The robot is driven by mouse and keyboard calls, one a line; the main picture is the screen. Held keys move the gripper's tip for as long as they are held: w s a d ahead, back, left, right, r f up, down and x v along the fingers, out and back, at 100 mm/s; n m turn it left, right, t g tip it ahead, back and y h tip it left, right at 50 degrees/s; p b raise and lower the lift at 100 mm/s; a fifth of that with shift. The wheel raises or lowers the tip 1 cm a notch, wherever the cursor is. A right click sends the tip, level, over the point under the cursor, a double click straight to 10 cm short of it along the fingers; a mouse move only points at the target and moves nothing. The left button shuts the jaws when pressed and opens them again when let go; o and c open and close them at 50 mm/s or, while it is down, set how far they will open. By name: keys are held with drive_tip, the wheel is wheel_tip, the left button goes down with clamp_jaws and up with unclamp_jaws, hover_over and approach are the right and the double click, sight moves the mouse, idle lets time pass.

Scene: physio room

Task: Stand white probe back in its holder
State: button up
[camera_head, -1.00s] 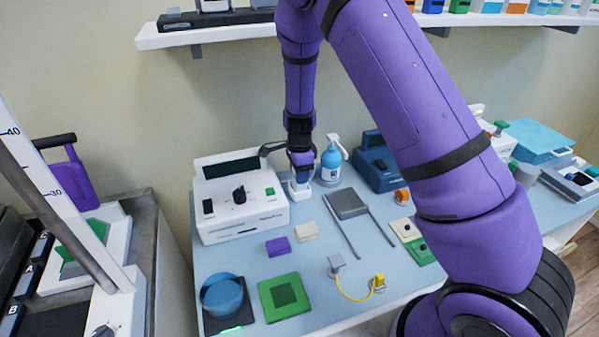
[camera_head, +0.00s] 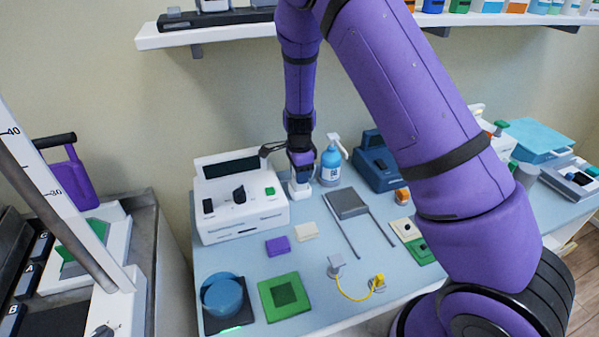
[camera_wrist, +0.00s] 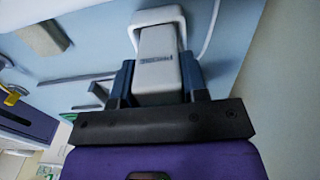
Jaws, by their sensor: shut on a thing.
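My gripper (camera_head: 300,176) points down at the back of the table, between the white console and the blue bottle. It is shut on the white probe (camera_wrist: 158,68), whose grey-white body sits between the dark fingers in the wrist view. A white holder (camera_head: 299,190) stands on the table directly under my gripper. In the wrist view the white rim of the holder (camera_wrist: 157,14) loops around the far end of the probe. The probe's lower end appears to be within the holder; its depth is hidden.
The white console (camera_head: 240,205) stands close left of my gripper. The blue pump bottle (camera_head: 330,167) is close on the right. A grey pad with two rods (camera_head: 347,204) lies in front right. Small purple (camera_head: 278,246) and cream (camera_head: 306,231) blocks lie in front. A shelf (camera_head: 230,32) hangs behind.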

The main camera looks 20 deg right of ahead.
drive_tip(key=shift+f, duration=0.35)
idle(0.5)
drive_tip(key=o, duration=1.6)
drive_tip(key=shift+c, duration=0.2)
drive_tip(key=shift+r, duration=0.15)
drive_tip(key=shift+r, duration=3.4)
